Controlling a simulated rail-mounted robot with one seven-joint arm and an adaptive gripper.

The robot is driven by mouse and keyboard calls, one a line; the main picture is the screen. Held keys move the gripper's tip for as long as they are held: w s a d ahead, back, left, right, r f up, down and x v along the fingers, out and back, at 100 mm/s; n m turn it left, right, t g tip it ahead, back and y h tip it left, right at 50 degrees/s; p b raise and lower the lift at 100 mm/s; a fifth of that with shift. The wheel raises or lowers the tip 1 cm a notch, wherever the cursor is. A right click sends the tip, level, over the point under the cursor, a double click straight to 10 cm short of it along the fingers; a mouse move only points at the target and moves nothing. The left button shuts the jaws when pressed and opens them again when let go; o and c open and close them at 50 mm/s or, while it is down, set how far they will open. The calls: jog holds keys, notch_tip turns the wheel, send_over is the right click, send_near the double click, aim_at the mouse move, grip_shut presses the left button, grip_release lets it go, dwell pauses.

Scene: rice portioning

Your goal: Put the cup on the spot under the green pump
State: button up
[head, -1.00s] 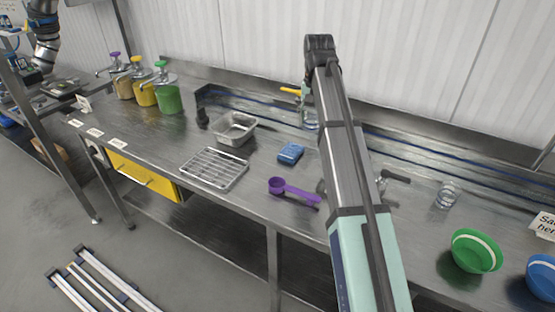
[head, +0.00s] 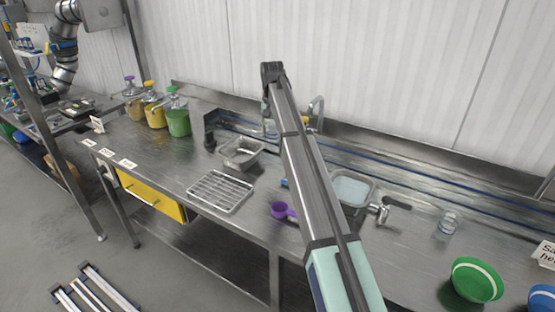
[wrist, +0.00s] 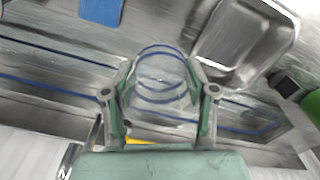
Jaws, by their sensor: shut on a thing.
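My gripper (wrist: 160,68) is shut on a clear cup (wrist: 160,82) with blue rings; one finger lies on each side of it. In the head view the cup (head: 270,128) shows as a small clear shape beside my arm, over the back of the counter; my fingers there are mostly hidden. The green pump (head: 172,91) tops a green jar (head: 179,123) at the left, right of the yellow and tan pump jars. The jar also shows at the right edge of the wrist view (wrist: 312,104). I cannot make out the spot under the pump.
A metal pan (head: 240,152), a black upright item (head: 209,135) and a wire rack (head: 220,192) stand between my gripper and the jars or in front. A purple scoop (head: 281,210) lies nearer my arm. The counter in front of the jars is mostly clear.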

notch_tip(320, 180, down, 13)
jog(key=p, duration=0.2)
jog(key=shift+p, duration=0.3)
jog(key=o, duration=0.6)
jog(key=shift+f, duration=0.15)
jog(key=o, duration=0.5)
jog(key=shift+c, duration=0.2)
notch_tip(320, 180, up, 11)
jog(key=shift+w+r+b, duration=0.1)
jog(key=shift+b, duration=1.15)
jog(key=shift+o, duration=0.5)
jog(key=shift+r, duration=0.65)
